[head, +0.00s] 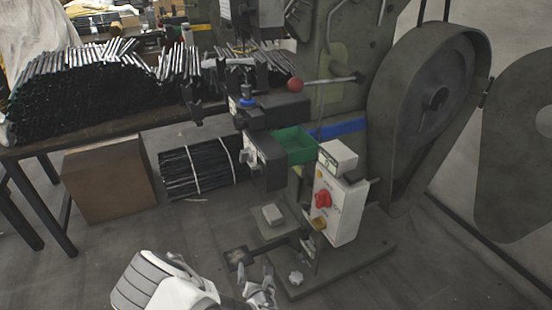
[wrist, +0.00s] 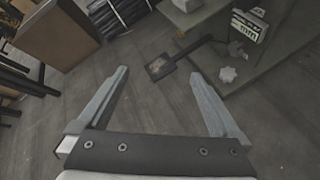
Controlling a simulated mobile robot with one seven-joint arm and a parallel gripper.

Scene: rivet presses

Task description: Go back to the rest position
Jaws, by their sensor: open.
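My gripper (head: 257,285) is low at the bottom middle of the head view, in front of the rivet press (head: 405,130). In the wrist view my gripper (wrist: 160,88) is open, its two fingers spread wide with nothing between them. The press's foot pedal (head: 237,258) is on a short arm near the floor, just beyond my gripper. It also shows in the wrist view (wrist: 160,67), ahead of the fingers and apart from them.
A control box (head: 341,205) with a red knob is on the press. A table (head: 100,138) with piled metal rods stands at the left. A cardboard box (head: 108,178) and bundled rods (head: 200,170) are under it. The floor at lower left is clear.

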